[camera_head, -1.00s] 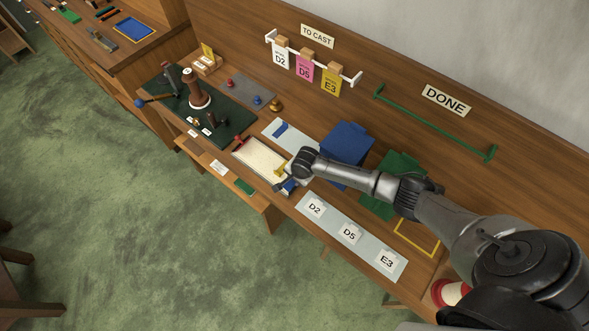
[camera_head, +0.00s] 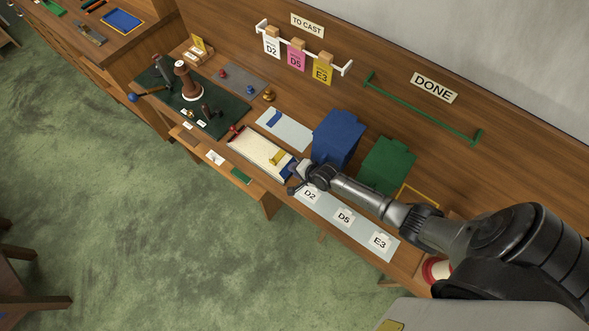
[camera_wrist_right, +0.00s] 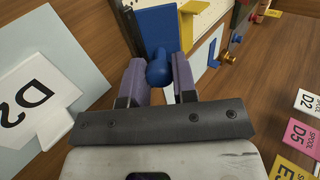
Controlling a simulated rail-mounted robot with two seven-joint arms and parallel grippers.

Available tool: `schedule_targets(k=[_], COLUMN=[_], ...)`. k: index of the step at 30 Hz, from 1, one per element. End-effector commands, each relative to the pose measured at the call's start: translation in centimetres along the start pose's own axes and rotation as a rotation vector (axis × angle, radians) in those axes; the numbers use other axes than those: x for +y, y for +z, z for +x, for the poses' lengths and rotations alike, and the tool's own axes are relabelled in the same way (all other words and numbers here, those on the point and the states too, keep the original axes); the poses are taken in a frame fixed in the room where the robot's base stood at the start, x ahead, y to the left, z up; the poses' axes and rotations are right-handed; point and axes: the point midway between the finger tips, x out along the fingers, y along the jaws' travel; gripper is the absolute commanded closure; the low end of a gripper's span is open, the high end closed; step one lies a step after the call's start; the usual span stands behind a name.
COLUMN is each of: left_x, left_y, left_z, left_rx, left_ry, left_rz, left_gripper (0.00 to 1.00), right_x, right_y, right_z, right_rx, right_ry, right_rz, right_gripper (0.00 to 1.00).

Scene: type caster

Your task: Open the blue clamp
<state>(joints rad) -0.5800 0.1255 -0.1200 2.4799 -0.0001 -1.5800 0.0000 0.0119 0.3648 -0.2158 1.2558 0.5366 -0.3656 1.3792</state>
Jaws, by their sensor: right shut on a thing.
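The blue clamp (camera_head: 291,167) is at the right end of the cream tray (camera_head: 258,151) on the bench. In the right wrist view its blue body (camera_wrist_right: 155,22) ends in a round blue knob. My right gripper (camera_head: 295,176) is at that end of the tray. In the right wrist view the purple fingers of my right gripper (camera_wrist_right: 160,70) are shut on the blue knob, one on each side. The gripper hides part of the clamp in the head view. My left gripper is in no view.
A yellow piece (camera_head: 277,157) sits on the tray beside the clamp. A blue box (camera_head: 337,137) and a green box (camera_head: 386,165) stand behind my right arm. A grey strip with D2, D5 and E3 cards (camera_head: 361,222) lies to the right.

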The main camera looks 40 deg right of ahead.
Motion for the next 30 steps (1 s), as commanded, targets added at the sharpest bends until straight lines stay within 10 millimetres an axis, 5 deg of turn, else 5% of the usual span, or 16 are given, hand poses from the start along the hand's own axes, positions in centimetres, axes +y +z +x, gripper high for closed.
schedule_targets(k=[25,26,30], left_x=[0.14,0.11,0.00], left_y=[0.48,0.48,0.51], left_z=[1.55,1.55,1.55], left_rx=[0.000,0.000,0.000], left_ry=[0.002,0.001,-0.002], left_rz=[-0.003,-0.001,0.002], left_gripper=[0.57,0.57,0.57], right_x=[0.56,0.56,0.57], right_y=[0.04,0.04,0.04], right_z=[-0.15,-0.15,-0.15], right_rx=[-0.002,-0.002,-0.002], right_ry=[-0.123,-0.123,-0.123], right_rz=[0.000,0.000,0.000], right_gripper=[0.98,0.73,0.60])
